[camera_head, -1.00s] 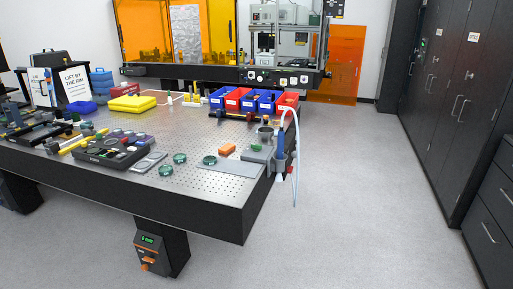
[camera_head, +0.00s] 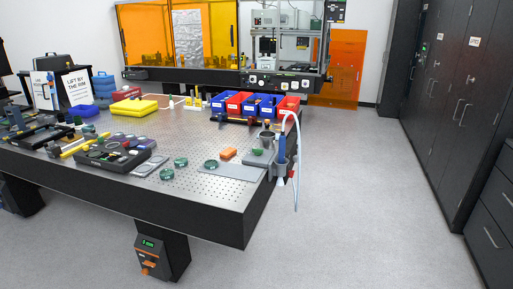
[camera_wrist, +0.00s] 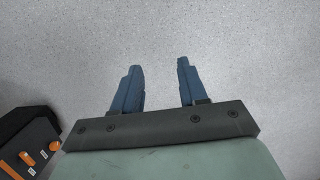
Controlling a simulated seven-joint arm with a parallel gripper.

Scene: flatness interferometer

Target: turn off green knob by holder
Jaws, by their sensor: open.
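A small green knob (camera_head: 257,152) shows in the head view on a grey block (camera_head: 259,159) near the right edge of the perforated table (camera_head: 190,205). Beside it stands a holder (camera_head: 282,167) at the table edge, with a blue-handled tool and a white hose. My gripper is in the wrist view only (camera_wrist: 158,85). Its two blue fingers are apart with nothing between them, above bare grey floor. Neither the knob nor the holder is in the wrist view.
A black box with orange controls (camera_wrist: 30,150) is at the wrist view's lower left. The floor right of the table is clear.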

